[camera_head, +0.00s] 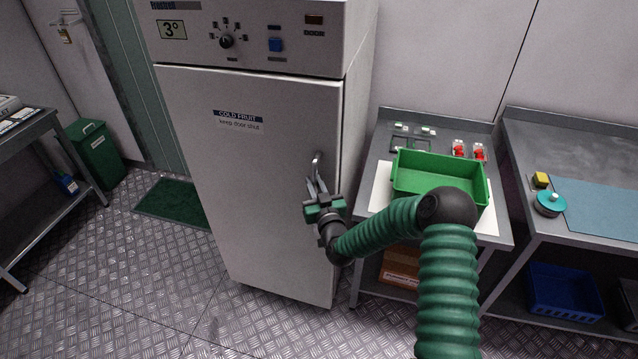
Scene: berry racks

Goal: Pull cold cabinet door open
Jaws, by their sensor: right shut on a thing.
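The cold cabinet (236,40) stands upright left of centre, with a control panel above its door. Its grey door (235,185) carries a "COLD FRUIT keep door shut" label and looks closed. The metal door handle (317,163) is upright near the door's right edge; its upper end shows above my gripper. My right gripper (316,190) is at the handle and shut on it, hiding the handle's lower part. My right arm reaches in from the lower right. My left gripper is not in view.
A green crate (438,180) and red-topped items (468,151) sit on a bench right of the cabinet. Another bench (560,135) stands farther right. A green mat (172,203) and green bin (95,155) are at left. The floor (130,285) before the door is clear.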

